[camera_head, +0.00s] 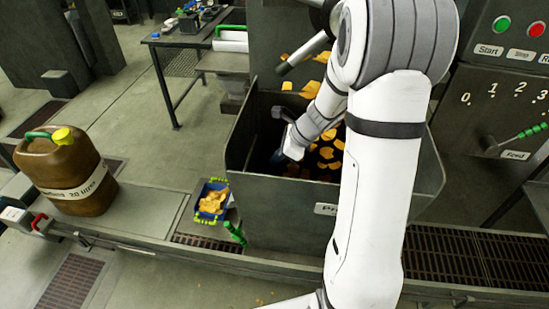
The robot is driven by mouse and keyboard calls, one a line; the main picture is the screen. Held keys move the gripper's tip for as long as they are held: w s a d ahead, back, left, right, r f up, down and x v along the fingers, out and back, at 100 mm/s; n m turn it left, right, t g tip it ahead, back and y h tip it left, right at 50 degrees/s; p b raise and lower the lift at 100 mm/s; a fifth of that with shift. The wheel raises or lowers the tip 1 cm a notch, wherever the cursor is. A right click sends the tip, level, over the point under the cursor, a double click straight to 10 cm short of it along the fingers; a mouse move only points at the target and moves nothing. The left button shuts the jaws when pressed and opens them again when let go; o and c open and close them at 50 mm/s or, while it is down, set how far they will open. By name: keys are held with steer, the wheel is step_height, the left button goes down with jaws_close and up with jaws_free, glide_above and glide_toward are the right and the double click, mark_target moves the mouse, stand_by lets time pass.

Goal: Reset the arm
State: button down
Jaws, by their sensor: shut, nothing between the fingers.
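My white arm crosses the right middle of the head view and bends down over a dark metal bin (260,215) that holds several orange-yellow pieces (325,152). My gripper (281,157) is at the end of the wrist, inside or just above the bin's left part. Its fingertips are small and dark against the bin, and I see nothing held in them. The forearm and upper arm hide much of the bin's right side.
A blue tray (212,200) with yellow pieces stands left of the bin. A brown jerrycan (66,172) stands on the ledge at the left. A control panel (510,95) with buttons and a green-handled lever is at the right. A table (185,40) stands behind.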

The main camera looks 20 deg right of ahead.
steer(key=s+r+n+h+p, duration=0.1)
steer(key=s+r+n+h, duration=0.2)
steer(key=s+r+n, duration=0.4)
steer(key=s+a+r+n+h+p, duration=0.1)
steer(key=s+r+n+h, duration=0.2)
steer(key=s+r+n, duration=0.5)
steer(key=s+n, duration=0.6)
steer(key=n, duration=0.1)
steer(key=shift+n+p, duration=0.4)
